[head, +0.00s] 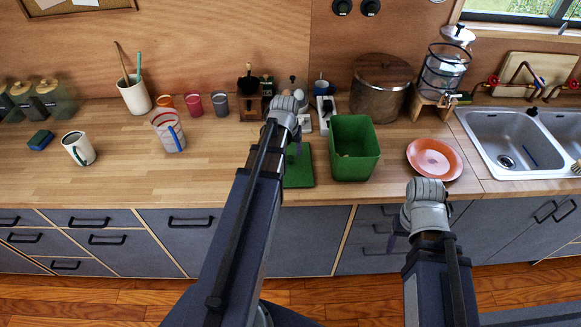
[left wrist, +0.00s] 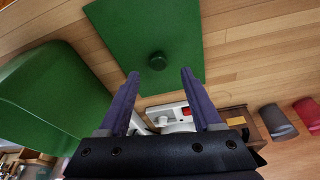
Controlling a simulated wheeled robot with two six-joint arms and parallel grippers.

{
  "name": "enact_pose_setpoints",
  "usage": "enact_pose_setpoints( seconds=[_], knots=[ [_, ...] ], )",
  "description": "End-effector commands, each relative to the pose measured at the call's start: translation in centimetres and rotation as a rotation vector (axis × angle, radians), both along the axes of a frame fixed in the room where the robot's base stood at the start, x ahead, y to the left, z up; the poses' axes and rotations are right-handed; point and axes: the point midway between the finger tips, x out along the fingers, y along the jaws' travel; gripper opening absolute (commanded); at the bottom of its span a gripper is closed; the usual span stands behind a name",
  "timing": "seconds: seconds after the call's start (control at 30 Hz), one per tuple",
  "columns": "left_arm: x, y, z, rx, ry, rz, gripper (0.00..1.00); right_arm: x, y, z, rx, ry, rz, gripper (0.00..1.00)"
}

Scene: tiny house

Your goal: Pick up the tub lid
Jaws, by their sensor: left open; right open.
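The tub lid (head: 300,175) is a flat green square lying on the wooden counter, just left of the green tub (head: 352,150). In the left wrist view the lid (left wrist: 135,25) has a small round green knob (left wrist: 157,60). My left gripper (head: 297,149) is over the lid's far part, and my arm hides some of the lid. In the left wrist view its two fingers (left wrist: 159,76) are apart, one each side of the knob in the picture, with nothing between them. My right gripper (head: 396,238) is in front of the counter, away from the lid, open.
The green tub (left wrist: 45,95) stands close beside the lid. An orange plate (head: 435,159) and the sink (head: 510,145) are to the right. Several cups, a coffee grinder (head: 250,98) and a large pot (head: 381,85) stand behind.

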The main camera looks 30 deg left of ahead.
Motion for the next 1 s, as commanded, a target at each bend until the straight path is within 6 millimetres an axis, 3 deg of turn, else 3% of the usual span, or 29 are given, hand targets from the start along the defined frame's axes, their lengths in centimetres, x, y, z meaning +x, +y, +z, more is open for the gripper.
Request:
enact_pose_setpoints(
  seconds=[0.27, 0.67, 0.97, 1.0],
  knots=[
    [0.2, 0.0, -0.8, 0.000, 0.000, -0.001, 0.66, 0.0, 0.0, -0.8, 0.000, 0.000, 0.000, 0.62],
    [1.5, 0.3, -5.1, 0.000, 0.000, -0.001, 0.66, 0.0, 0.0, -5.1, 0.000, 0.000, -0.001, 0.62],
    [1.5, 0.3, -5.1, 0.000, 0.000, 0.000, 0.66, 0.0, 0.0, -5.1, 0.000, 0.000, -0.001, 0.62],
    [1.5, 0.3, -5.1, 0.000, 0.000, 0.000, 0.61, 0.0, 0.0, -5.1, 0.000, 0.000, -0.001, 0.62]
  ],
)
